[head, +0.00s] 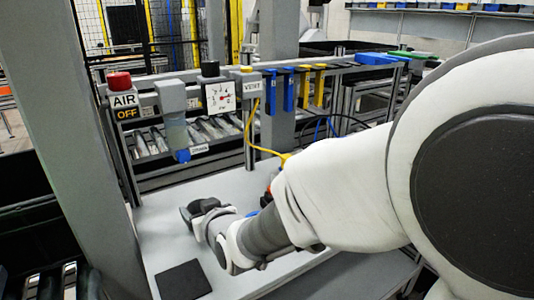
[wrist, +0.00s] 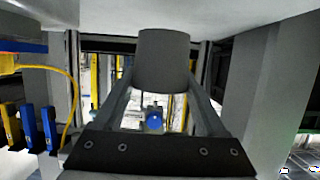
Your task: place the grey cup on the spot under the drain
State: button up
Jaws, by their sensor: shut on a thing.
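The grey cup (wrist: 163,60) is a dark grey cylinder between the two fingers of my gripper (wrist: 163,82) in the wrist view. My gripper is shut on it. In the head view my gripper (head: 202,208) is low over the pale table, and I cannot clearly tell the cup from the dark fingers there. The drain (head: 183,155) is a blue knob under a grey filter bowl, above and beyond my gripper. The blue knob also shows between the fingers in the wrist view (wrist: 155,121). I cannot make out a marked spot under the drain.
A dark square pad (head: 182,280) lies at the table's front. A red AIR button (head: 119,82), a gauge (head: 220,97) and a VENT box (head: 247,84) line the rail. A yellow hose (head: 258,147) hangs down. A grey post (head: 62,130) stands left. The table (head: 155,235) has bare room.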

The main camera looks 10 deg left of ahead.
jog(key=w+a, duration=0.2)
jog(key=w, duration=0.1)
jog(key=w+a, duration=0.5)
jog(key=w, duration=0.1)
jog(key=shift+w+a, duration=0.1)
jog(key=shift+a, duration=0.25)
jog(key=shift+f+b, duration=0.5)
jog(key=shift+f, duration=1.25)
jog(key=shift+f, duration=0.15)
jog(key=o, duration=1.3)
